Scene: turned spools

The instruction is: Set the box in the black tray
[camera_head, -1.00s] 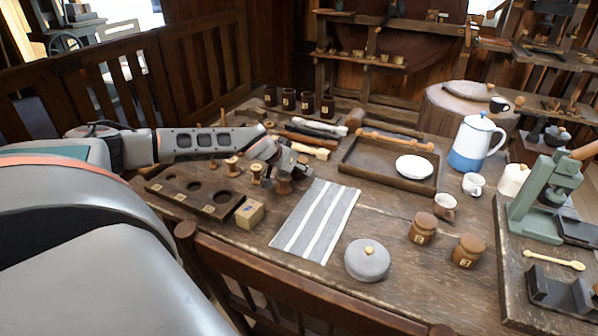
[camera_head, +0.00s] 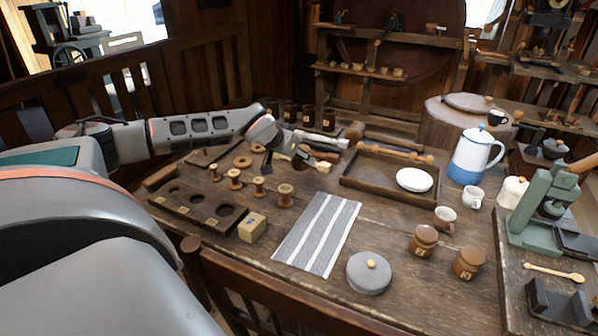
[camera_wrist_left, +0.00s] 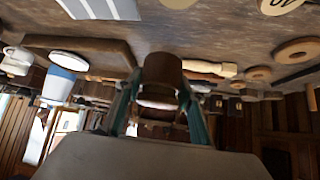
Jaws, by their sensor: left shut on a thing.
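My left gripper (camera_head: 298,162) is above the table behind the spools, well away from the box. In the left wrist view it is shut on a dark brown cylinder (camera_wrist_left: 162,72). My right gripper is not in view.
Several wooden spools (camera_head: 285,195) stand near the rack. A striped cloth (camera_head: 318,232) lies right of the box. A grey lidded pot (camera_head: 369,273), brown jars (camera_head: 423,241) and a white-blue jug (camera_head: 474,156) stand further right. A chair back (camera_head: 270,295) borders the front edge.

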